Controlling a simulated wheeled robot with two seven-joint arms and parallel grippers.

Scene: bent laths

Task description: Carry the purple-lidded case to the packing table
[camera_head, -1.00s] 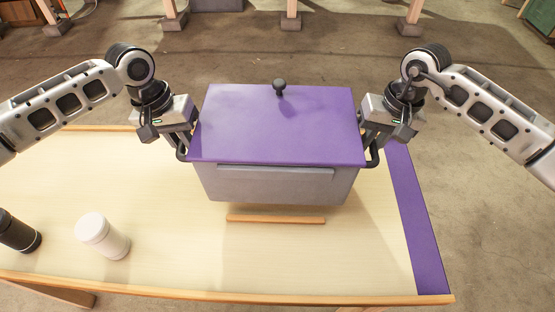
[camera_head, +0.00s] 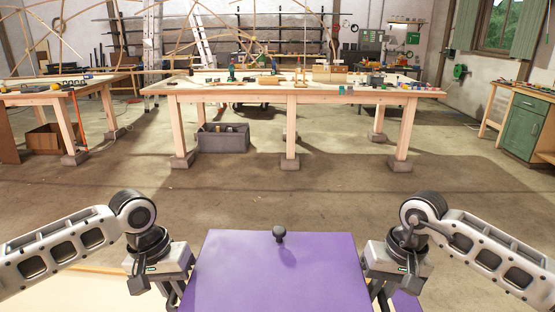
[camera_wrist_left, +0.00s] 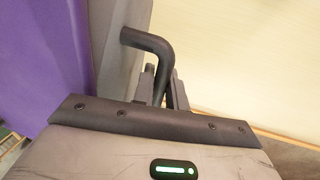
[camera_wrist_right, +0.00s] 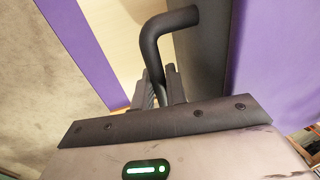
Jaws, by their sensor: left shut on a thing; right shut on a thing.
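The purple-lidded case (camera_head: 275,275) is at the bottom middle of the head view, its lid on with a dark knob on top. Its grey body is hidden there but shows in the left wrist view (camera_wrist_left: 112,50). My left gripper (camera_wrist_left: 163,88) is shut on the case's left dark handle (camera_wrist_left: 155,45). My right gripper (camera_wrist_right: 165,90) is shut on its right dark handle (camera_wrist_right: 155,45). The near light wooden table (camera_head: 60,292) shows under and beside the case, with a purple strip (camera_wrist_right: 85,50) at its right end. I cannot tell the gap beneath the case.
A long wooden bench (camera_head: 300,93) with tools and small items stands across the open floor (camera_head: 290,185). A grey crate (camera_head: 223,140) sits under it. Another bench (camera_head: 60,95) stands at left, a green cabinet (camera_head: 525,125) at right. The floor between is clear.

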